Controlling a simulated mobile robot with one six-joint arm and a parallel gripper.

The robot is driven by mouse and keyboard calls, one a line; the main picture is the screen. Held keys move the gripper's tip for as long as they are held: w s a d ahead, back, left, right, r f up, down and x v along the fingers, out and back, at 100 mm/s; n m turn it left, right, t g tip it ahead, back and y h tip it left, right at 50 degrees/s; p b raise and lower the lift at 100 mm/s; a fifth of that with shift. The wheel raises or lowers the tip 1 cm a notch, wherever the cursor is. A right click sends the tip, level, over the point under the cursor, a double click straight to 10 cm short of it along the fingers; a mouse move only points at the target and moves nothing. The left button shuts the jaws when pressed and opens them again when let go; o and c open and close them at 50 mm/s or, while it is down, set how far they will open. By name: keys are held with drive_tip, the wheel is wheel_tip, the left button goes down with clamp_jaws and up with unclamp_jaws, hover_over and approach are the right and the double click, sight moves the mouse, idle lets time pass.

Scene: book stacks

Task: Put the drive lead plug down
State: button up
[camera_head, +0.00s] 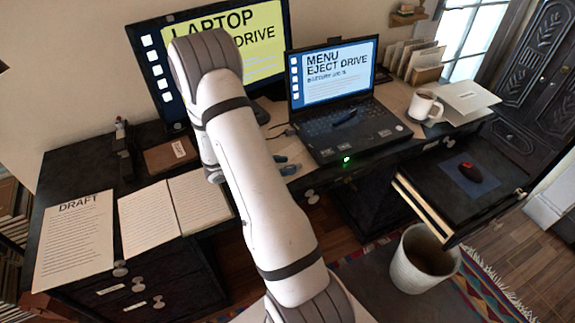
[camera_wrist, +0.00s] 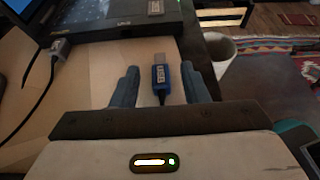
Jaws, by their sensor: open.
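The drive lead plug (camera_wrist: 161,82), blue with a metal end and a small pale label, lies on the tan desk surface in the wrist view. My gripper (camera_wrist: 160,68) is open around it, with a blue-grey finger on each side and a visible gap to both. In the head view, my arm covers much of the desk and only the fingers of my gripper (camera_head: 285,164) show, low by the desk's front edge left of the laptop (camera_head: 352,132). I cannot make out the plug clearly there.
Another grey connector on a dark cable (camera_wrist: 60,48) lies left of my gripper, beside the laptop. A monitor (camera_head: 158,70) stands behind my arm. A mug (camera_head: 424,106) stands right of the laptop. An open drawer (camera_head: 430,205) and a bin (camera_head: 408,275) are at right.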

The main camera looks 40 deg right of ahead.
drive_tip(key=v, duration=1)
drive_tip(key=shift+a+b, duration=0.3)
drive_tip(key=shift+a, duration=0.15)
drive_tip(key=shift+s+a+r+m, duration=0.1)
drive_tip(key=shift+a+r+m, duration=0.1)
drive_tip(key=shift+r+m, duration=0.15)
drive_tip(key=s+a+r+m+t+y, duration=0.5)
drive_tip(key=s+a+r+m+y, duration=0.8)
drive_tip(key=s+r, duration=0.3)
drive_tip(key=shift+s+a+r+m+t, duration=0.25)
drive_tip(key=shift+a+m+t, duration=0.15)
drive_tip(key=shift+a+m, duration=0.4)
drive_tip(key=shift+p+v, duration=0.8)
drive_tip(key=shift+p, duration=0.05)
drive_tip(key=shift+w+f, duration=0.15)
drive_tip(key=shift+w, duration=0.05)
drive_tip(key=shift+c, duration=0.5)
drive_tip(key=shift+d, duration=0.1)
